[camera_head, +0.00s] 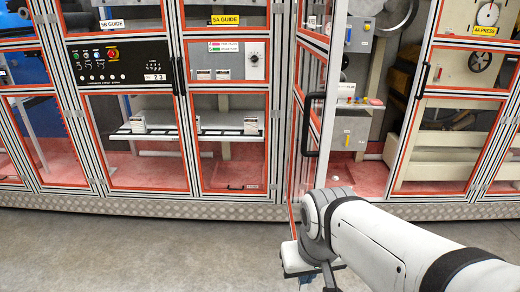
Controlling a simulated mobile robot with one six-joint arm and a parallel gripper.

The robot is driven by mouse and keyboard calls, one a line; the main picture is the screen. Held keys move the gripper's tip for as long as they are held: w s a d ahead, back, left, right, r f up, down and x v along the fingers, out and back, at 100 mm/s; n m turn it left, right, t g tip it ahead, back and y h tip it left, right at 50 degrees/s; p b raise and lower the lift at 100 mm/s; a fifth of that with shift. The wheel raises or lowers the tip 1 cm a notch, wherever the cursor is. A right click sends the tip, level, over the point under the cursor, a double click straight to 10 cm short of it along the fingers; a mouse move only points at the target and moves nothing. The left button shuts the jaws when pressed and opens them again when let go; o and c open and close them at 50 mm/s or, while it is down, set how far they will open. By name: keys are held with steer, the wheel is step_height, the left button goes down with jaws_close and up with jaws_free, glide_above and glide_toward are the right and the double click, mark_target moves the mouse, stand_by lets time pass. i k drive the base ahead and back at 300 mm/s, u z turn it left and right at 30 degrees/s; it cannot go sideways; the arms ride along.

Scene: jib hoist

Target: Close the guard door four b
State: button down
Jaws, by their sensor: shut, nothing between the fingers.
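A guard door (335,62) with an aluminium frame, red edging and clear panels stands open between the 5A guide and 4A press sections. It juts out toward me and shows nearly edge-on. Its own label cannot be read, but its place fits guard door four b. Its black bar handle (311,126) is on the upper middle of the door. My gripper (330,283) is low at the bottom edge of the picture, in front of the door's foot, mostly hidden by my wrist and cut off. It is shut and empty; I cannot tell whether it touches the door.
The open bay (355,130) right of the door shows grey machinery and a red floor. The 4A press door (455,95) and the 5A guide door (228,130) are shut. Grey floor (130,250) in front of the machine's metal plinth is clear at left.

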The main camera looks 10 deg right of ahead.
mark_target(328, 50)
steer(key=u, duration=0.4)
steer(key=i, duration=1.25)
steer(key=z, duration=0.3)
